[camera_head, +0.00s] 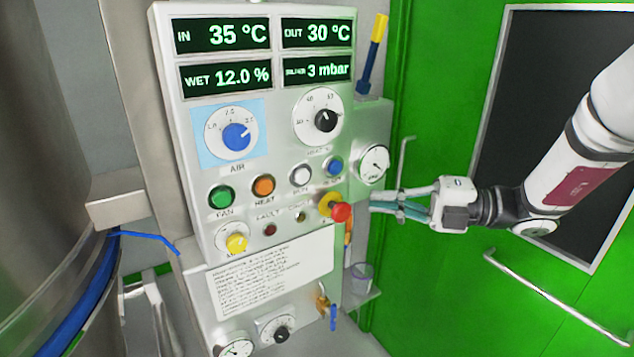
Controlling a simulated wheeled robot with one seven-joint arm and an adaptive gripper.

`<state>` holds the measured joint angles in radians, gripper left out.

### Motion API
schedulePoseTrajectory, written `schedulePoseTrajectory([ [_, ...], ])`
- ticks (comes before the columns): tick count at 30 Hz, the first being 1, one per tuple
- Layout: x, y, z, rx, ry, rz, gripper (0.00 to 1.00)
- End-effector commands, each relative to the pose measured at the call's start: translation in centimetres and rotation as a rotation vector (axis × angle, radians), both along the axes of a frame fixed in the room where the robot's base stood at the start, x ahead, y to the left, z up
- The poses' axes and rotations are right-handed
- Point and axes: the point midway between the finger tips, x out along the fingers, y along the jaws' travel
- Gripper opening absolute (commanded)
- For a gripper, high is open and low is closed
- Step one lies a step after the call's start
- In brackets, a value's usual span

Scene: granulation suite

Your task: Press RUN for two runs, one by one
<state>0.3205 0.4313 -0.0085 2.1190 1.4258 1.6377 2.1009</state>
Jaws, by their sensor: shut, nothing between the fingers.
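The control panel (270,215) faces me in the head view. The white RUN button (300,175) sits in the button row, between the orange HEAT button (263,186) and a blue button (333,166). The green FAN button (221,197) is at the row's left end. My gripper (371,203) is shut and empty. It is to the right of the panel, pointing left, beside the red mushroom button (341,212) in the picture. A small gap shows between them. The displays read IN 35 °C, OUT 30 °C, WET 12.0 % and 3 mbar.
The blue AIR knob (236,136) and a black knob (326,120) are above the buttons. A yellow knob (237,243) is below. A round gauge (373,164) is near my gripper. A green door with a handle (560,303) stands right, a steel vessel (40,120) left.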

Motion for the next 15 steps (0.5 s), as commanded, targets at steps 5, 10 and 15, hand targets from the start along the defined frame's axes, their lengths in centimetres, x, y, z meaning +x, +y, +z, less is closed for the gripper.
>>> schedulePoseTrajectory([
  [5,0.86,-0.46,-0.16,0.040,0.050,-0.023,0.00],
  [10,0.83,-0.45,-0.14,0.040,0.050,-0.023,0.00],
  [15,0.83,-0.22,-0.14,0.039,0.049,-0.021,0.00],
])
